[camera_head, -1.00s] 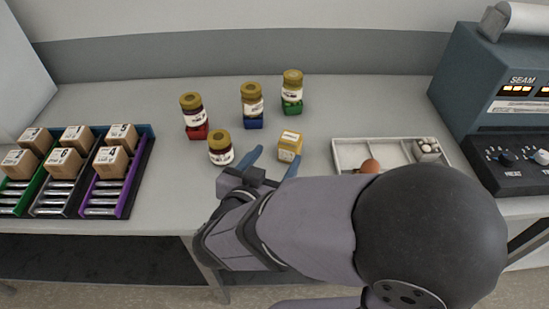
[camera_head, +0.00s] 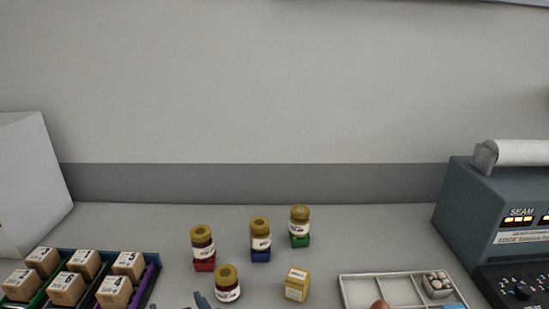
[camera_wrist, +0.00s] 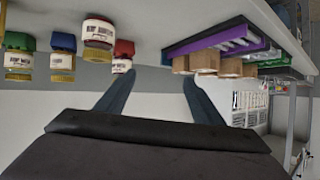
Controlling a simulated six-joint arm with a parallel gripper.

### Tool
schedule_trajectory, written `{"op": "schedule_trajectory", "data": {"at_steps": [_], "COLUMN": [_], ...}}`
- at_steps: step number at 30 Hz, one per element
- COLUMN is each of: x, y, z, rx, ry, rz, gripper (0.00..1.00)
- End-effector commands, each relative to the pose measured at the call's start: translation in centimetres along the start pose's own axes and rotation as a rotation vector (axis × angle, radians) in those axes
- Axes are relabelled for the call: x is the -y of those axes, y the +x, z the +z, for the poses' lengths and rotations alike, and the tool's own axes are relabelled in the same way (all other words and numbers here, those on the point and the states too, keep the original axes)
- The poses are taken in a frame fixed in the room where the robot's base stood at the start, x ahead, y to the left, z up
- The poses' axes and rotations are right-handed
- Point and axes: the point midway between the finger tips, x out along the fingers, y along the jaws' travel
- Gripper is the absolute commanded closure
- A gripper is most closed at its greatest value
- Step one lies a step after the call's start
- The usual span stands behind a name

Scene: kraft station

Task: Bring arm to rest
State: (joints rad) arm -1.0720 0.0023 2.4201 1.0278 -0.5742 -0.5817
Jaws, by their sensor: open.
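My gripper (camera_head: 178,304) shows only as blue fingertips at the bottom edge of the head view, left of the front jar (camera_head: 228,284). The rest of my arm is out of that view. In the wrist view my gripper (camera_wrist: 159,95) has its fingers spread wide with nothing between them. That view is upside down, with jars on one side and boxed goods on the other.
Jars stand on red (camera_head: 204,265), blue (camera_head: 261,255) and green (camera_head: 300,241) blocks. A divided tray (camera_head: 342,288) and the sealing machine (camera_head: 466,205) are at right. Small cartons (camera_head: 128,264) sit in coloured racks at left.

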Motion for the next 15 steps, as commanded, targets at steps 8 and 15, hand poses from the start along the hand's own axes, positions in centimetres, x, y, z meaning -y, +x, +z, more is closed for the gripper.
{"op": "schedule_trajectory", "data": {"at_steps": [8, 15], "x": [7.4, 5.4], "y": [-4.7, -8.4], "z": [9.3, 18.3], "rx": [0.358, 0.657], "ry": [-0.253, -0.272], "rz": [-0.366, -0.41], "gripper": [0.39, 0.39]}}
